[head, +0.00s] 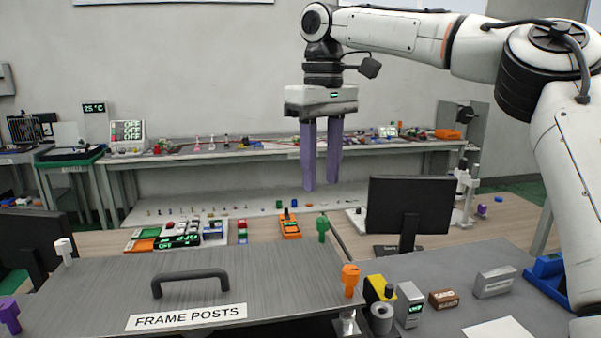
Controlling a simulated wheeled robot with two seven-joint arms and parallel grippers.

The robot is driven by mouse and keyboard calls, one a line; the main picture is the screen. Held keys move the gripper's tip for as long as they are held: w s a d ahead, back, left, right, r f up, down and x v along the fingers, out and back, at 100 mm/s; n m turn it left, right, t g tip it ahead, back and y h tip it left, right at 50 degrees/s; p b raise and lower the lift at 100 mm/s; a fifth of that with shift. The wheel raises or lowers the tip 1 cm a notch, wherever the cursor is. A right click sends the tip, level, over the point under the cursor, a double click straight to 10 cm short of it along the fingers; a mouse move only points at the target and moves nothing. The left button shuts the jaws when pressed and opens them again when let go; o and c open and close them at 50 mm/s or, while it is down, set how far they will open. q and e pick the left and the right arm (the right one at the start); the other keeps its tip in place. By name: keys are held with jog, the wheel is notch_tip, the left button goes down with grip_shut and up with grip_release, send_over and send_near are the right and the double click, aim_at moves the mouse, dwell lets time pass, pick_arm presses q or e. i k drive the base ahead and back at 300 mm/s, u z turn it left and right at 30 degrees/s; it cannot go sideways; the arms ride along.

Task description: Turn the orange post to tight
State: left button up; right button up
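The orange post (350,280) stands at the front right corner of a grey panel labelled FRAME POSTS (250,270). It has a knob-like head, with a metal fitting below it. Whether it is tight I cannot tell. My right gripper (321,187) hangs in the air beyond and above the panel, its two purple fingers pointing down. There is a gap between the fingers and nothing in it. It is well above the orange post and apart from it. My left gripper is not in view.
A green post (322,228), a white post (64,250) and a purple post (9,315) stand at the panel's other corners. A dark handle (190,277) rises from the panel. A monitor (410,207) and several small items, including a yellow block (378,290), are right of it.

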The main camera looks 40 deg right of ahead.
aim_at(351, 273)
jog(key=k, duration=1)
